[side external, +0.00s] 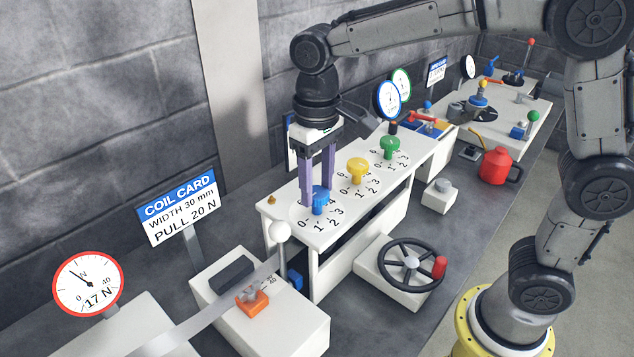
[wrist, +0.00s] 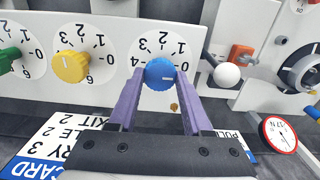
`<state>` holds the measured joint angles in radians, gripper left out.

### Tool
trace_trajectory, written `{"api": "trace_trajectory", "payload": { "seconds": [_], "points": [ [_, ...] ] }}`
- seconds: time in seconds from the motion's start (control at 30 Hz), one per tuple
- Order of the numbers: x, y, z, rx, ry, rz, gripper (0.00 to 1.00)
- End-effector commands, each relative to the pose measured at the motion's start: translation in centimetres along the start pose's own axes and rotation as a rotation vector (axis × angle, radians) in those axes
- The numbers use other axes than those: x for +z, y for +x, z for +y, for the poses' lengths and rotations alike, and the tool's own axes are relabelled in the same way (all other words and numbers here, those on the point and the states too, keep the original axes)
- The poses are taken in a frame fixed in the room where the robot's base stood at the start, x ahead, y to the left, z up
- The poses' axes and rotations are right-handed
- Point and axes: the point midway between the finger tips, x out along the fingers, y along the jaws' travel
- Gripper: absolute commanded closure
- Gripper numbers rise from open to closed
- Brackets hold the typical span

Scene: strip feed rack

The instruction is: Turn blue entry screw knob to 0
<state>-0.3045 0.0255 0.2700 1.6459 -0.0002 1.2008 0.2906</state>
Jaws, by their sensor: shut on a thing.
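The blue knob (side external: 320,201) sits on the near end of the white rack top, on a dial with printed numbers. It also shows in the wrist view (wrist: 158,75). My gripper (side external: 318,196) points down, its purple fingers on either side of the blue knob and shut on it. In the wrist view, the dial's 0 (wrist: 184,67) lies just right of the knob, beside the right fingertip. A short pale mark (wrist: 168,78) on the knob's face points roughly right, toward the 0 side. Its exact reading is hard to tell, and the fingers hide part of the dial.
A yellow knob (side external: 357,170) and a green knob (side external: 389,147) stand farther along the rack. A white ball-ended lever (side external: 280,231) is close to the rack's near end. A coil card sign (side external: 179,207) stands left. A black handwheel (side external: 411,262) is in front of the rack.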

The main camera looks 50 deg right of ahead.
Motion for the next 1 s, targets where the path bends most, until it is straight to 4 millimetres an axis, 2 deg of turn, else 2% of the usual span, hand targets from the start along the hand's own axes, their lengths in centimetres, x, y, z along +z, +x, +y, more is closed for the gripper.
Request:
{"api": "trace_trajectory", "payload": {
  "seconds": [0.57,0.6,0.73,1.0],
  "points": [
    [0.0,-0.21,0.01,-0.001,0.031,0.003,1.0],
    [0.0,-0.21,0.01,-0.001,0.03,0.003,0.45],
    [0.0,-0.16,0.0,-0.001,0.03,0.003,0.22],
    [0.0,-0.07,0.0,0.0,0.029,0.001,0.21]
  ]
}}
